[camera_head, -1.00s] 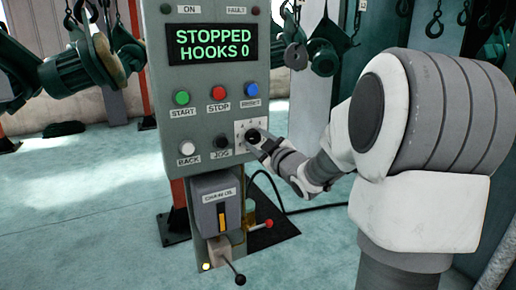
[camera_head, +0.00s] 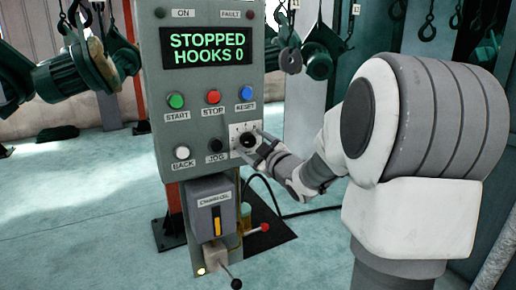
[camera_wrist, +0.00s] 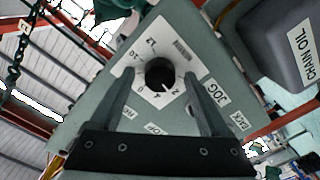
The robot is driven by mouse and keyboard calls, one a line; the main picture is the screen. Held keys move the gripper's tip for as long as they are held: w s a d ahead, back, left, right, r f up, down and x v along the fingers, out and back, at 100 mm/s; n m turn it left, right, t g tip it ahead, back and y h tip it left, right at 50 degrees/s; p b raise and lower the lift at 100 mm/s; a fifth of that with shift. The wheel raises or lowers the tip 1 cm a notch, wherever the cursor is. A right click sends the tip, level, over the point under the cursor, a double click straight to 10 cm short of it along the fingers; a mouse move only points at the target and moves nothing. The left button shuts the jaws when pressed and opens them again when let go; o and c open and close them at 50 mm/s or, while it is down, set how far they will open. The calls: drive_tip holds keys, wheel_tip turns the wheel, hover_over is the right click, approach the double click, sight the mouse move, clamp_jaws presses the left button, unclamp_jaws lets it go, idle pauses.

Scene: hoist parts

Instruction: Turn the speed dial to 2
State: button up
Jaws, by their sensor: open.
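The speed dial (camera_head: 248,139) is a round black knob on a white square plate, low on the right of the grey control panel (camera_head: 205,100). In the wrist view the dial (camera_wrist: 160,74) sits on its marked plate (camera_wrist: 178,48). A white pointer line on the knob points toward the lower right of that picture; I cannot surely read the mark it meets. My gripper (camera_head: 252,144) is open at the dial. In the wrist view the fingers of my gripper (camera_wrist: 159,80) stand on either side of the knob, with gaps visible; contact does not show.
The display (camera_head: 207,47) reads STOPPED, HOOKS 0. The jog button (camera_head: 215,145), reset button (camera_head: 246,92) and stop button (camera_head: 213,97) are close to the dial. Hooks and hoists hang behind.

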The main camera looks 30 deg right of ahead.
drive_tip(key=s+p, duration=0.1)
drive_tip(key=s, duration=1.6)
drive_tip(key=shift+s+d, duration=0.15)
drive_tip(key=shift+d, duration=0.15)
